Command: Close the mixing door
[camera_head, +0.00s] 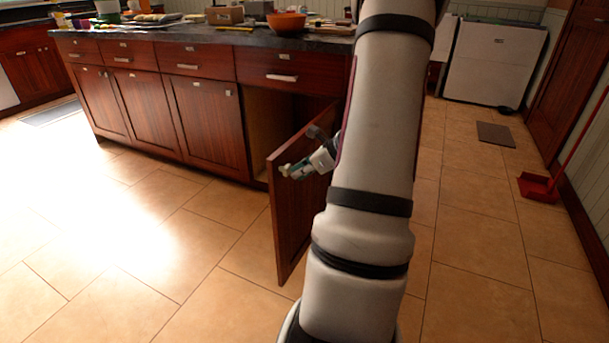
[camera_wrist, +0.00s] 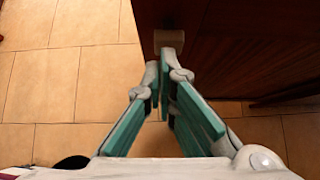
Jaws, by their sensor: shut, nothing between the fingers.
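The dark red wooden cabinet door (camera_head: 291,215) stands swung out from the island in the head view, with the light interior (camera_head: 262,125) of the cabinet showing behind it. In the wrist view the door (camera_wrist: 225,45) fills the upper right, with a small pale handle (camera_wrist: 168,38) near its edge. My gripper (camera_head: 284,172) is at the door's outer edge in the head view. In the wrist view my gripper (camera_wrist: 164,70) is shut and empty, its fingertips close to the handle. I cannot tell whether they touch it. My arm hides part of the door and cabinet.
The island's dark countertop (camera_head: 230,36) holds an orange bowl (camera_head: 286,22), a brown box (camera_head: 225,15) and other items. Tiled floor (camera_head: 180,270) is clear to the left. A red dustpan (camera_head: 538,186) and a dark mat (camera_head: 495,134) lie at the right.

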